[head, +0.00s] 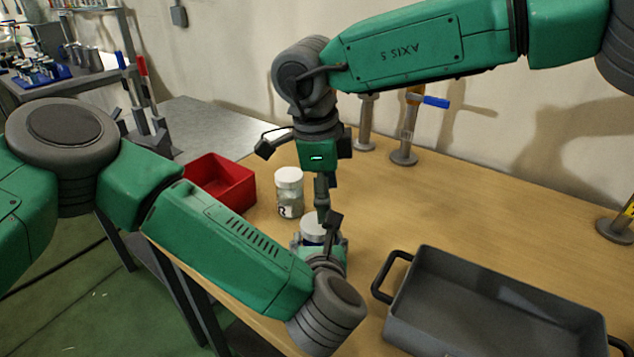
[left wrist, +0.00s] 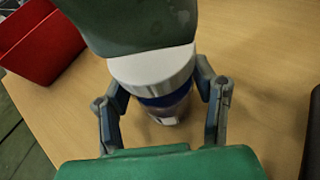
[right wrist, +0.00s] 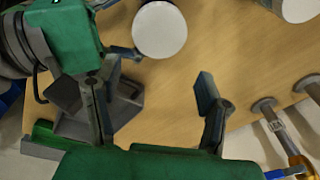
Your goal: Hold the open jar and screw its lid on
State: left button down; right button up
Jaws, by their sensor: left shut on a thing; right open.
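The jar (left wrist: 165,103), with a blue band, stands between the fingers of my left gripper (left wrist: 165,105), which is shut on it near the table. A white lid (head: 314,227) is at the jar's top; I cannot tell whether it is threaded or only resting. It also shows as a white disc in the right wrist view (right wrist: 159,30). My right gripper (right wrist: 160,100) is open and empty, pointing down above the jar. In the right wrist view the lid lies beyond its fingertips, not between them. A dark green rounded body hides the top of the left wrist view.
A second jar (head: 289,197) with a white lid stands behind the held jar. A red bin (head: 222,182) is to its left. A dark tray (head: 428,295) lies at the front right. Metal stands (head: 405,150) rise at the back.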

pick_arm(q)
jog(key=shift+f, duration=0.1)
pick_arm(e)
jog(key=n, duration=0.2)
jog(key=shift+w+r+n, duration=0.1)
jog(key=shift+n, duration=0.2)
jog(key=shift+r+n, duration=0.15)
jog(key=shift+n, duration=0.85)
jog(key=n, duration=0.2)
jog(key=a+n, duration=0.1)
jog(key=shift+r+n+y, duration=0.4)
jog(key=n, duration=0.2)
jog(key=r+n, duration=0.1)
jog(key=shift+a+n+g+y, duration=0.3)
jog(key=shift+a+n+y, duration=0.05)
jog(key=shift+n+y, duration=0.05)
jog(key=shift+f, duration=0.2)
jog(key=shift+f, duration=3.9)
pick_arm(q)
jog(key=shift+d, duration=0.1)
pick_arm(e)
jog(key=c, duration=1)
jog(key=shift+c, duration=0.2)
